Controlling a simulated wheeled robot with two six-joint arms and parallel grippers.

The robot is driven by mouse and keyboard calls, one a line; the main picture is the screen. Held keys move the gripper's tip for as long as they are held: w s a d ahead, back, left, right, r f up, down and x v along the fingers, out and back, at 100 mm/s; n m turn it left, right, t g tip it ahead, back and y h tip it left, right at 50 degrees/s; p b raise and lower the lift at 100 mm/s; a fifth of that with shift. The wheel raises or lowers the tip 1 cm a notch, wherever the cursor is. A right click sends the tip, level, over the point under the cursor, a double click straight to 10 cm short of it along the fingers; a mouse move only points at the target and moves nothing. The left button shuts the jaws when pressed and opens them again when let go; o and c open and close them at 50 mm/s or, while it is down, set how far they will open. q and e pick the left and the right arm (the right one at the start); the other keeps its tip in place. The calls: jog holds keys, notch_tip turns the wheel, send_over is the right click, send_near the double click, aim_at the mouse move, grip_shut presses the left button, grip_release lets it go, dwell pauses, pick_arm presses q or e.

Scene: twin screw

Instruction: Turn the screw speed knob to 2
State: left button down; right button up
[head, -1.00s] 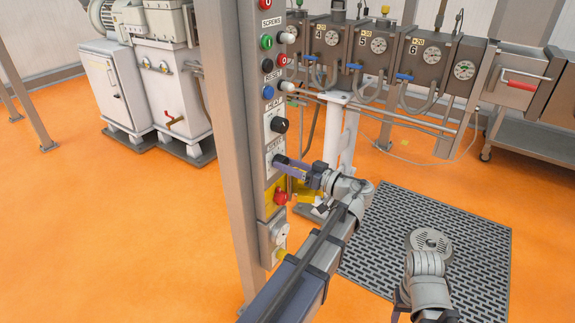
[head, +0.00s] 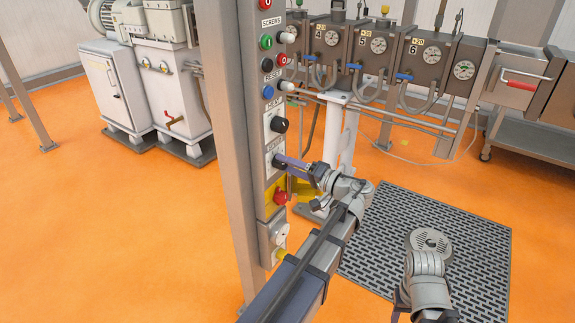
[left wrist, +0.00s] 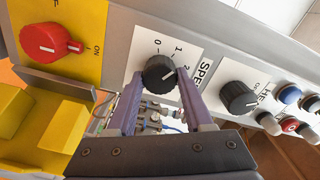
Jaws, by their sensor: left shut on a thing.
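The screw speed knob (left wrist: 158,73) is black and round on a white plate marked 0, 1 and 2, with part of the word SPEED beside it. Its white line points to the right, toward the side with the 2; I cannot tell if it lines up exactly. My left gripper (left wrist: 158,82) is shut on this knob, one purple finger on each side. In the head view my left gripper (head: 284,161) reaches the panel post from the right, and the knob is mostly hidden by it. My right arm shows at the lower right of the head view; its gripper is out of sight.
A black heat knob (left wrist: 238,98) sits beside the speed plate, with several buttons past it. A red switch (left wrist: 50,42) on a yellow plate is on the other side. The grey panel post (head: 228,150) stands on the orange floor.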

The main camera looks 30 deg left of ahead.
pick_arm(q)
jog(key=m, duration=0.6)
jog(key=shift+m, duration=0.3)
dwell(0.4)
jog(key=shift+c, duration=1.5)
grip_release()
jog(key=shift+d, duration=0.1)
jog(key=d, duration=0.7)
jog(key=shift+s+d, duration=0.3)
